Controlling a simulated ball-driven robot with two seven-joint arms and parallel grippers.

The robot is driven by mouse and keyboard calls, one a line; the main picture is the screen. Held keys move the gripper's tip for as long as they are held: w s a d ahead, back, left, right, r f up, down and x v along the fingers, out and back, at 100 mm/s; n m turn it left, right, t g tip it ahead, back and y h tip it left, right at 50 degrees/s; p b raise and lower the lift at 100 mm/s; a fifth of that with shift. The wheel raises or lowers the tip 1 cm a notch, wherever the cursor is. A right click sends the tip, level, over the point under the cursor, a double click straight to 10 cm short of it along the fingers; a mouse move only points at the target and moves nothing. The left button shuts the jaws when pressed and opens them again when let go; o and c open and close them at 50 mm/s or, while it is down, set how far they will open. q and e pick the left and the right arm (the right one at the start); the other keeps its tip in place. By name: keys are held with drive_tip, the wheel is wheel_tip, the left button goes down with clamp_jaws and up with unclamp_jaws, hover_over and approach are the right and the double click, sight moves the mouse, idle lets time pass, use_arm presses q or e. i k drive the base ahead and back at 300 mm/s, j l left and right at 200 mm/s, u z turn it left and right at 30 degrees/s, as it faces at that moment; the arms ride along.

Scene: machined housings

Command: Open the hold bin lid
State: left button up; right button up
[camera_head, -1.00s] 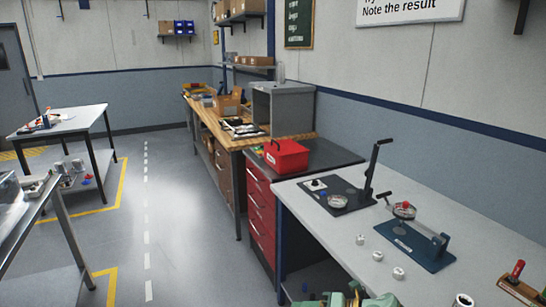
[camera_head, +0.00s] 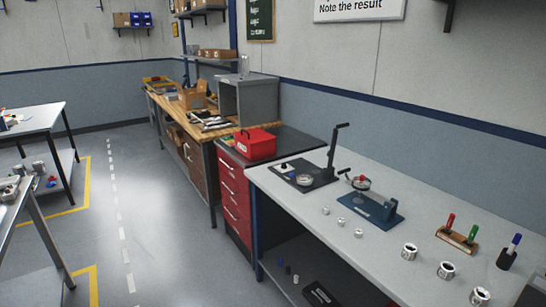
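A red bin (camera_head: 255,144) with a lid and a small white label stands on the dark top of the red drawer cabinet. Its lid looks shut, with a dark handle or latch at the upper left. I take it to be the hold bin, but its label is too small to read. Neither of my grippers is in view.
A grey bench (camera_head: 400,229) runs along the right with a black lever press (camera_head: 309,176), a blue fixture (camera_head: 370,208), several metal housings (camera_head: 446,270) and a marker rack (camera_head: 457,237). A grey open cabinet (camera_head: 248,98) stands behind the bin. The floor (camera_head: 150,215) at left is clear.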

sight(257, 135)
drive_tip(key=i+j+z, duration=0.3)
drive_tip(key=z, duration=0.15)
drive_tip(key=i+j+z, duration=0.45)
drive_tip(key=i+j, duration=0.2)
drive_tip(key=j, duration=0.15)
drive_tip(key=i+j+z, duration=0.1)
drive_tip(key=j, duration=0.25)
drive_tip(key=i+j+z, duration=0.1)
drive_tip(key=i+j, duration=0.15)
drive_tip(key=j, duration=0.15)
drive_tip(key=i+j, duration=0.15)
drive_tip(key=j, duration=0.25)
drive_tip(key=i+j+z, duration=0.1)
drive_tip(key=j, duration=0.25)
drive_tip(key=i+j, duration=0.2)
drive_tip(key=j, duration=0.2)
drive_tip(key=i+j+z, duration=0.1)
drive_tip(key=j, duration=0.3)
drive_tip(key=i+j, duration=0.15)
drive_tip(key=j, duration=0.15)
drive_tip(key=i+j, duration=0.1)
drive_tip(key=j, duration=0.25)
drive_tip(key=i+j, duration=0.15)
drive_tip(key=j, duration=0.15)
drive_tip(key=i+j, duration=0.15)
drive_tip(key=j, duration=0.15)
